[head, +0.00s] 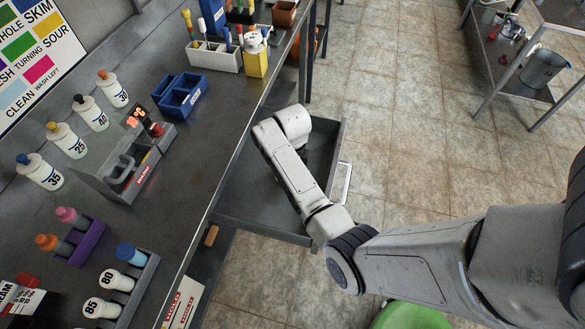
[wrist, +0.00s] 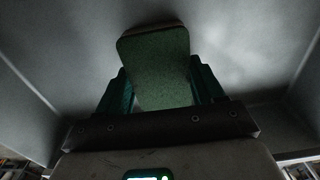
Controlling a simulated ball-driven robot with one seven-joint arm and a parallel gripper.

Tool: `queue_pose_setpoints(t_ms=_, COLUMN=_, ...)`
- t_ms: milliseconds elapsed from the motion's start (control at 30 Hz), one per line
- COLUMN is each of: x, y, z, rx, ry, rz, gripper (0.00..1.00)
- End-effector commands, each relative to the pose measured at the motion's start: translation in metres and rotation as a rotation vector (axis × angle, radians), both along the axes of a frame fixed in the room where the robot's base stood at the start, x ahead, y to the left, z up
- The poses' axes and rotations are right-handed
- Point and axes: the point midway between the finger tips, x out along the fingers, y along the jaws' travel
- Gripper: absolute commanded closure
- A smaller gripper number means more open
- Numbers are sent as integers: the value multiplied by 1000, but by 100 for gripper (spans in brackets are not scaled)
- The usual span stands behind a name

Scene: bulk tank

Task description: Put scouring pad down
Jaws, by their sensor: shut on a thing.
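The scouring pad (wrist: 154,58) is a green slab with a brownish edge, seen in the wrist view. My gripper (wrist: 160,82) is shut on it, with a dark green finger on each side. Around them in the wrist view are the grey inner faces of the open drawer (wrist: 255,50). In the head view the drawer (head: 250,190) is pulled out from under the counter, and my arm reaches down into it. My arm hides the gripper and pad there. Whether the pad touches the drawer floor I cannot tell.
The steel counter (head: 205,130) runs along the left, with bottles, a blue tray (head: 180,95), a purple rack (head: 82,242) and a temperature unit (head: 130,155) on it. A bucket (head: 541,68) stands on a shelf at the upper right. The tiled floor (head: 400,110) between is clear.

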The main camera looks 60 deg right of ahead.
Motion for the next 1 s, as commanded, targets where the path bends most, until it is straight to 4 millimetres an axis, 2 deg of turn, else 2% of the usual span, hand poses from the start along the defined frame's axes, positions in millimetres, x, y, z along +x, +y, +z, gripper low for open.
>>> queue_pose_setpoints(t_ms=133, x=0, y=0, z=-4, rx=0, ry=0, rz=0, gripper=66)
queue_pose_setpoints(t_ms=167, x=0, y=0, z=-3, rx=0, ry=0, rz=0, gripper=30)
queue_pose_setpoints(t_ms=400, x=0, y=0, z=-2, rx=0, ry=0, rz=0, gripper=7)
queue_pose_setpoints(t_ms=633, x=0, y=0, z=-2, rx=0, ry=0, rz=0, gripper=7)
queue_pose_setpoints(t_ms=767, x=1, y=0, z=5, rx=-1, ry=-3, rz=1, gripper=7)
queue_pose_setpoints(t_ms=1000, x=1, y=0, z=48, rx=-1, ry=-5, rz=2, gripper=7)
